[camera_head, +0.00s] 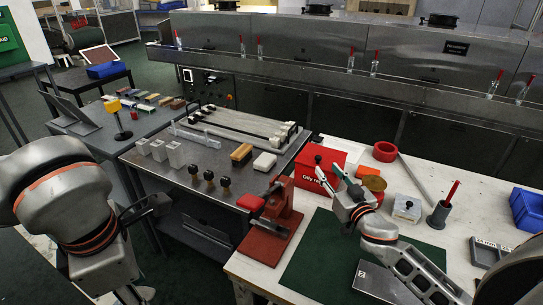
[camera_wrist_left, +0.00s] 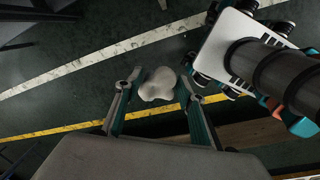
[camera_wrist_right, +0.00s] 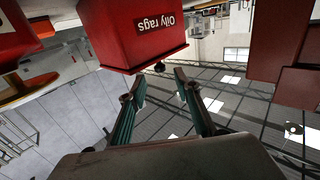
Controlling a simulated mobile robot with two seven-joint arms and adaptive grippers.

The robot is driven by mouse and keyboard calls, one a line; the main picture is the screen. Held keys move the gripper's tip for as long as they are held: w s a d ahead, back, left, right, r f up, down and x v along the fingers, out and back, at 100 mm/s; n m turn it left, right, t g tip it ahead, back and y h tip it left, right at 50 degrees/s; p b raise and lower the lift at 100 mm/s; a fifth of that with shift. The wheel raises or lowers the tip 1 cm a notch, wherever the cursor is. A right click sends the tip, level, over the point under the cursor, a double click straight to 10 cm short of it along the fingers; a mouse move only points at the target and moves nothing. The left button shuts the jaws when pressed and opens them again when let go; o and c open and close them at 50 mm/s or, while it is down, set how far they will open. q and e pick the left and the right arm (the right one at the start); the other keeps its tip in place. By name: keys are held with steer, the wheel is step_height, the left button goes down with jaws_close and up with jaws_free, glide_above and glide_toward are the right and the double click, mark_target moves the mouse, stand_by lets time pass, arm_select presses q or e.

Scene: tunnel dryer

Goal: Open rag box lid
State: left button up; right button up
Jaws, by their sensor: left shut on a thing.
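The red rag box (camera_head: 308,172), with an "Oily rags" label, stands on the right-hand table; its lid (camera_head: 340,147) looks shut. A black knob (camera_head: 318,158) sits on the lid. The box also shows upside down in the right wrist view (camera_wrist_right: 125,35), with its knob (camera_wrist_right: 158,67). My right gripper (camera_head: 329,171) is open and empty, its fingertips pointing at the knob, apparently just short of it. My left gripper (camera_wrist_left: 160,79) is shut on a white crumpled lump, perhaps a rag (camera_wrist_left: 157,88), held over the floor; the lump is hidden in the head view.
A red press-like stand (camera_head: 282,212) is left of the box. The green mat (camera_head: 315,255) is partly clear. The dryer (camera_head: 310,50) runs behind.

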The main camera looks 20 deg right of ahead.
mark_target(319, 157)
steer(key=w, duration=0.8)
steer(key=shift+d, duration=0.35)
jaws_close()
